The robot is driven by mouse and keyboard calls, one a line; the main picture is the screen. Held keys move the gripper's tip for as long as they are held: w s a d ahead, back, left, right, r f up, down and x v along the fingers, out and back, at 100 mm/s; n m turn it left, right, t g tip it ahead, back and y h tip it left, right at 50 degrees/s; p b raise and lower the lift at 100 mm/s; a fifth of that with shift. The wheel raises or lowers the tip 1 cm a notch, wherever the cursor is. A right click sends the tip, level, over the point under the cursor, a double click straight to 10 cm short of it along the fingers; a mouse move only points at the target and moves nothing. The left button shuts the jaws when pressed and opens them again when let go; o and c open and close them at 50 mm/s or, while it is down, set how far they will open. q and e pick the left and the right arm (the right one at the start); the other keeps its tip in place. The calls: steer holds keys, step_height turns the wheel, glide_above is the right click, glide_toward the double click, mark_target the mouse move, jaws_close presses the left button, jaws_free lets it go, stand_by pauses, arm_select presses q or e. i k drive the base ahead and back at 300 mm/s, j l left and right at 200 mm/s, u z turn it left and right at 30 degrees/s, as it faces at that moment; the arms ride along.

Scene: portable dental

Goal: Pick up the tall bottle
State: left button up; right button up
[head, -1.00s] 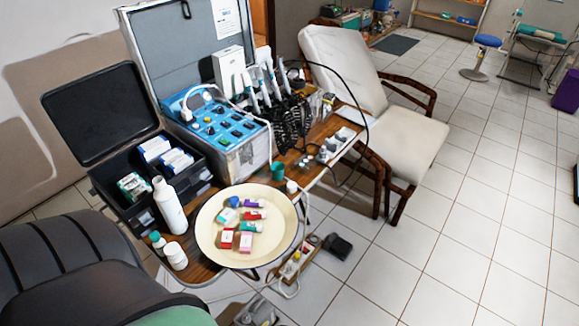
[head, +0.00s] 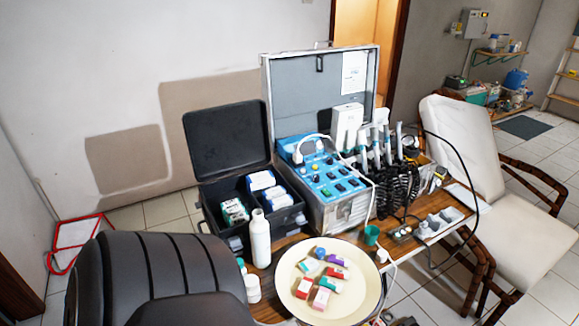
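The tall bottle (head: 260,238) is white with a narrow neck. It stands upright on the wooden table (head: 291,242), just left of the round cream tray (head: 370,309) and in front of the open black case (head: 281,219). A shorter white bottle (head: 253,289) stands in front of it, partly hidden by the dark chair. Neither of my grippers shows in the head view.
A dark padded chair (head: 150,265) fills the lower left, close to the bottles. The tray holds several small coloured boxes and tubes. A dental unit case (head: 335,190) with cables stands behind, and a cream chair (head: 520,215) is at right.

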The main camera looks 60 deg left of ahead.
mark_target(259, 228)
steer(key=u, duration=2.05)
steer(key=z, duration=0.75)
steer(key=i+j+z, duration=0.1)
steer(key=j+z, duration=0.35)
steer(key=j, duration=0.25)
steer(key=j+z, duration=0.45)
steer(key=j, duration=0.25)
steer(key=k+j+z, duration=0.15)
steer(key=j+z, duration=0.25)
steer(key=j, duration=0.25)
